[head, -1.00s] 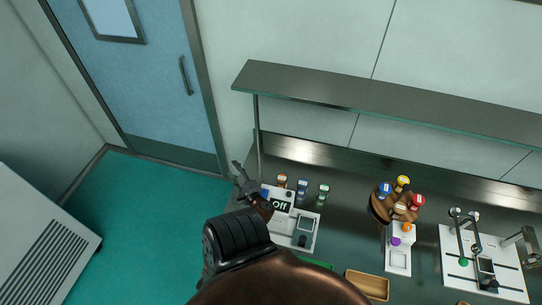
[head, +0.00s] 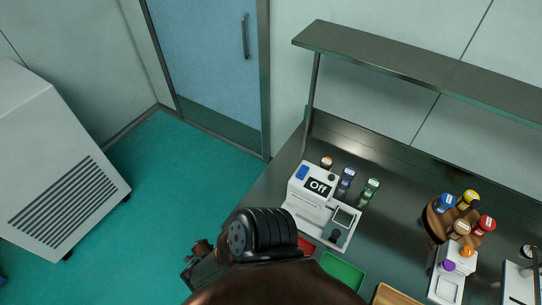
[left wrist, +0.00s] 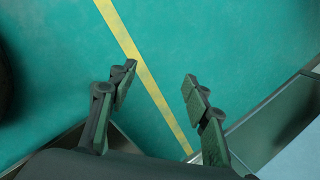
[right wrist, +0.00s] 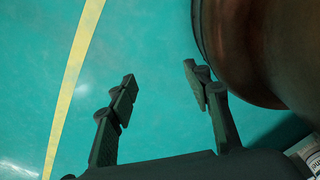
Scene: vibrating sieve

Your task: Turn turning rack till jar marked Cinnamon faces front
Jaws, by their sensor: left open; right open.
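The turning rack (head: 431,228) is a round brown wooden stand on the bench at the right of the head view. It carries a blue-lidded jar (head: 445,204), a yellow-lidded jar (head: 468,199), a red-lidded jar (head: 484,225) and a tan-lidded jar (head: 461,228). Their labels are too small to read, so I cannot tell which is Cinnamon. My left gripper (left wrist: 160,75) is open and empty over the green floor, with a metal edge beside it. My right gripper (right wrist: 158,75) is open and empty over the floor. Both are away from the rack.
A white device with an "Off" display (head: 319,186) stands left of the rack, with several small jars behind it. A green tray (head: 343,272) and a wooden tray (head: 393,296) lie in front. A shelf (head: 420,65) overhangs the bench's back. Bench between device and rack is clear.

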